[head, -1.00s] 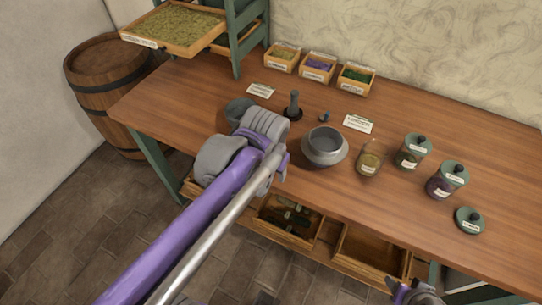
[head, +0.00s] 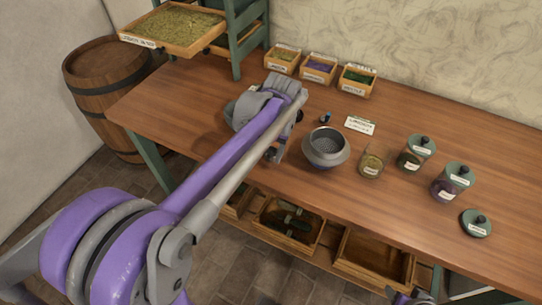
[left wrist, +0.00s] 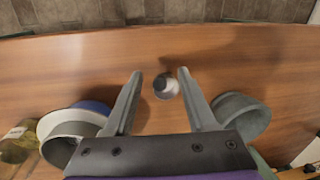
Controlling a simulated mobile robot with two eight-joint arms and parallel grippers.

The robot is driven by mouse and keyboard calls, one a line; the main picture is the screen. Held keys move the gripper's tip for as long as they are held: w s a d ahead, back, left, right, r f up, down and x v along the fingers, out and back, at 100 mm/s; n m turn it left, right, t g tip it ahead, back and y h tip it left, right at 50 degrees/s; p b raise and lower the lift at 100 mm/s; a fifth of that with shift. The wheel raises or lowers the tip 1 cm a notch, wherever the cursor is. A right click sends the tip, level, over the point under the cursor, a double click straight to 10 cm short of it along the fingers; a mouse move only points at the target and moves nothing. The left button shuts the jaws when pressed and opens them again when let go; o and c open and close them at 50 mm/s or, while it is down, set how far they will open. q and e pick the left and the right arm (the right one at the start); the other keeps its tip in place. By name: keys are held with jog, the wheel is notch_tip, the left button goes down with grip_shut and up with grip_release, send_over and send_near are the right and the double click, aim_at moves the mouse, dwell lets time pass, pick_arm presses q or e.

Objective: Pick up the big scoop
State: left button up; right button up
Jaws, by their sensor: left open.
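I cannot pick out the big scoop for sure. Dark green long items (head: 290,222) lie in an open drawer under the table; their shape is unclear. My left gripper (head: 276,153) points down over the table, partly hidden by its arm in the head view. In the left wrist view the left gripper (left wrist: 160,72) is open. A small round grey top of an upright item (left wrist: 166,87) shows between its fingers, seemingly ungripped. The grey pot (head: 326,147) with a perforated inside stands beside it. A bit of my right arm (head: 414,297) shows at the bottom edge.
A dark grey bowl (left wrist: 240,116) is close beside one finger. A yellowish jar (head: 371,164), two lidded jars (head: 415,153) (head: 450,184) and a loose lid (head: 476,223) stand to the right. Labelled boxes (head: 318,68) line the back. The empty drawer (head: 374,256) is open.

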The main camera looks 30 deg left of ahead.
aim_at(269, 158)
pick_arm(q)
jog(key=f, duration=0.4)
jog(key=shift+w+a+f, duration=0.2)
jog(key=shift+a+f, duration=0.05)
jog(key=shift+a, duration=0.05)
grip_shut()
dwell(1.1)
